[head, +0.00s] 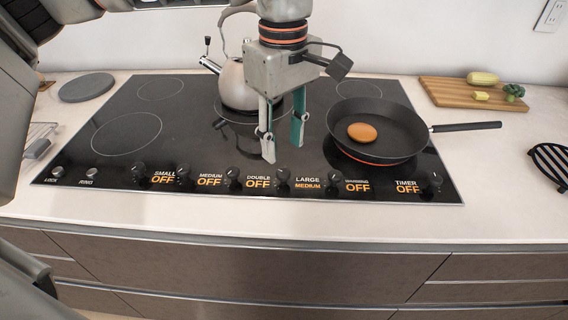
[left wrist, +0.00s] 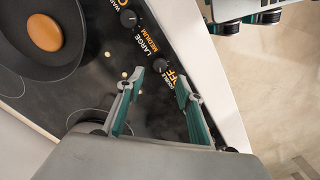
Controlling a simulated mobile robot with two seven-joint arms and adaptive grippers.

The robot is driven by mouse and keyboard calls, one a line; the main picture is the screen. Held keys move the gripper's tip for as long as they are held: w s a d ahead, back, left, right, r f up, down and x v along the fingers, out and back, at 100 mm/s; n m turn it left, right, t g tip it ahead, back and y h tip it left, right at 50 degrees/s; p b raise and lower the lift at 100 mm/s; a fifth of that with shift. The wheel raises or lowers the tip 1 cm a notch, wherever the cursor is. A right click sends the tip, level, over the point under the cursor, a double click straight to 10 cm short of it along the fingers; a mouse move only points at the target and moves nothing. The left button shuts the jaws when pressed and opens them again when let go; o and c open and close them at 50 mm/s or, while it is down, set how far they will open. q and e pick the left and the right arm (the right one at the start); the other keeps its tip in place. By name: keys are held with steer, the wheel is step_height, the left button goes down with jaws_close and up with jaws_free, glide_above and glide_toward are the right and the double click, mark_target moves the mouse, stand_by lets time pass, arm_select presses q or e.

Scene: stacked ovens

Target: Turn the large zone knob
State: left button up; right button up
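The large zone knob (head: 282,177) is a small dark knob on the cooktop's front strip, left of the lit label LARGE MEDIUM (head: 307,179). It also shows in the left wrist view (left wrist: 160,66), beyond the fingertips. My left gripper (head: 282,148) points down above the cooktop, behind the knob row in the head view. Its two fingers are apart with nothing between them, and it appears clear of the knob. In the left wrist view the open fingers (left wrist: 157,82) face the knob row. My right gripper seems to show only in part at the left wrist view's top right.
A black pan (head: 375,133) with an egg (head: 362,132) sits on a glowing zone at right. A kettle (head: 236,84) stands behind my left gripper. Neighbouring knobs (head: 233,177) (head: 334,178) flank the large one. A cutting board (head: 455,94) lies far right.

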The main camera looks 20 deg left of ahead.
mark_target(283, 172)
arm_select(q)
step_height(283, 172, down, 7)
steer(key=shift+r+b, duration=0.1)
steer(key=shift+b, duration=0.4)
jaws_close()
